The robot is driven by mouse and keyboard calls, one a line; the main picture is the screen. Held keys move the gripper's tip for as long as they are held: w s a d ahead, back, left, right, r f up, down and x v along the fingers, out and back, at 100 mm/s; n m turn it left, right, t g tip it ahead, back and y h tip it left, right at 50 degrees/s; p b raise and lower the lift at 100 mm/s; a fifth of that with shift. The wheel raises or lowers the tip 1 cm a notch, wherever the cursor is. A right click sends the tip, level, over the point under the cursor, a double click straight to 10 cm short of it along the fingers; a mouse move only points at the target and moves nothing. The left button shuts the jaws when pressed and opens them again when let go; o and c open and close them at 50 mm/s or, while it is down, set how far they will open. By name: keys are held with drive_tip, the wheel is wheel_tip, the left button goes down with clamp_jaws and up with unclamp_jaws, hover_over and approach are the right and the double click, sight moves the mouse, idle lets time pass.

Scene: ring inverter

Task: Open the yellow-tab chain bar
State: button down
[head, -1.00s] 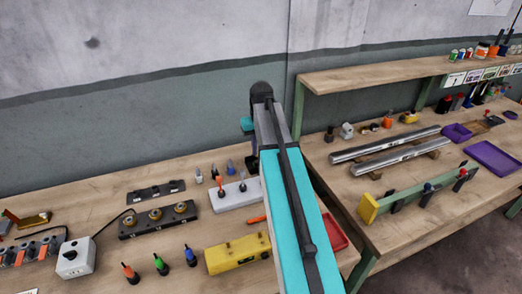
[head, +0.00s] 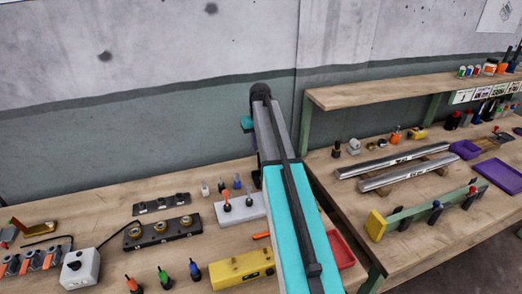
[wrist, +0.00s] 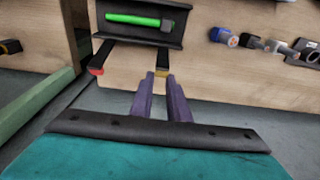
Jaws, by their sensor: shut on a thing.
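In the wrist view, two dark bars reach toward me from a dark holder (wrist: 178,38) at the bench edge. The right bar ends in a yellow tab (wrist: 161,74). The left bar ends in a red tab (wrist: 96,71). My gripper (wrist: 161,82), with purple fingers, is shut on the yellow tab, one finger on each side. The fingers hide part of the tab. A green rod (wrist: 138,20) lies in the holder, behind the bars. In the head view my arm runs away from the camera, and the gripper and tabs cannot be made out.
The wrist view shows small plugs (wrist: 222,36) at right and a green beam (wrist: 30,127) at left. In the head view, a yellow block (head: 242,270) and a red tray (head: 340,250) flank my arm. A green rail (head: 430,210) stands on the right bench.

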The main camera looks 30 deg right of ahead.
drive_tip(key=shift+w+d+f, duration=0.1)
drive_tip(key=shift+w+f, duration=0.25)
drive_tip(key=shift+w, duration=0.2)
drive_tip(key=shift+w+d+f, duration=0.1)
drive_tip(key=shift+w+f, duration=0.2)
drive_tip(key=shift+w, duration=0.2)
drive_tip(key=shift+f+b, duration=0.1)
drive_tip(key=shift+b, duration=0.2)
drive_tip(key=c, duration=1.9)
unclamp_jaws()
drive_tip(key=shift+w, duration=0.15)
drive_tip(key=shift+o, duration=1.1)
drive_tip(key=shift+w+f, duration=0.25)
drive_tip(key=shift+f, duration=0.05)
drive_tip(key=shift+s+r, duration=0.15)
drive_tip(key=shift+r, duration=0.1)
drive_tip(key=shift+r, duration=0.1)
wheel_tip(320, 180, up, 14)
drive_tip(key=s+b, duration=0.2)
drive_tip(key=b, duration=0.1)
drive_tip(key=shift+a+f, duration=0.15)
drive_tip(key=shift+f, duration=0.05)
